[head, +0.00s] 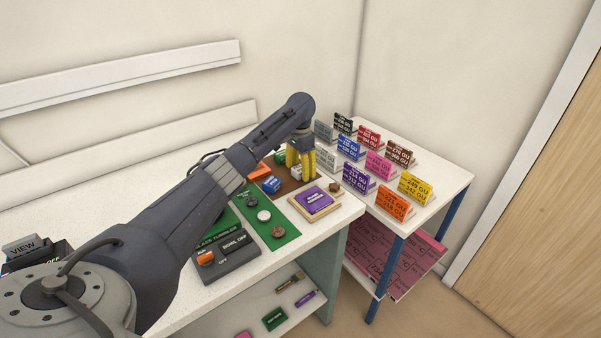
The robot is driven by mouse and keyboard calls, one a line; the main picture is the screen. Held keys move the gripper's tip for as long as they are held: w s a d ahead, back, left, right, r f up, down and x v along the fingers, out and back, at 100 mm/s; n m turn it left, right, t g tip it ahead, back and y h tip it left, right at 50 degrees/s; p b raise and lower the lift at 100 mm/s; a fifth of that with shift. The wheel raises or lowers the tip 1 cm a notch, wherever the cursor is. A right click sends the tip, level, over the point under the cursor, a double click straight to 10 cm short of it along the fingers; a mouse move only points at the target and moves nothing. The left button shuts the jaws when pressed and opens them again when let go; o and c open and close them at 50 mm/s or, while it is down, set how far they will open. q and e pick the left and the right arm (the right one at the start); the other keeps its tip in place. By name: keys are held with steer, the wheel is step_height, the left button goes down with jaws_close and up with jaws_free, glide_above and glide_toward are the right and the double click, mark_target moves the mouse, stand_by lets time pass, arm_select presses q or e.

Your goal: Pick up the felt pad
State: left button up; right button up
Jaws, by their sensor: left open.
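My left gripper (301,172) has yellow fingers that point down, over the back right part of the white worktop (337,215). It is open, close to a small white piece (295,173) and a blue block (271,185); whether it touches either is unclear. A flat purple piece with lettering (314,197) lies on a pale wooden tray (327,208), just in front of the fingers. I cannot tell for sure which piece is the felt pad; no label for it is readable. My right gripper is out of view.
A green mat (283,219) holds a few small round pieces. A dark control box (226,262) stands in front of it. On the right, a white side table (447,186) carries several coloured label cards. A shelf (258,316) below the worktop holds small blocks.

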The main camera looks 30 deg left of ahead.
mark_target(300, 168)
arm_select(q)
steer(key=c, duration=1.2)
steer(key=shift+o, duration=0.2)
steer(key=shift+r, duration=0.1)
step_height(300, 168, up, 20)
steer(key=shift+f, duration=0.1)
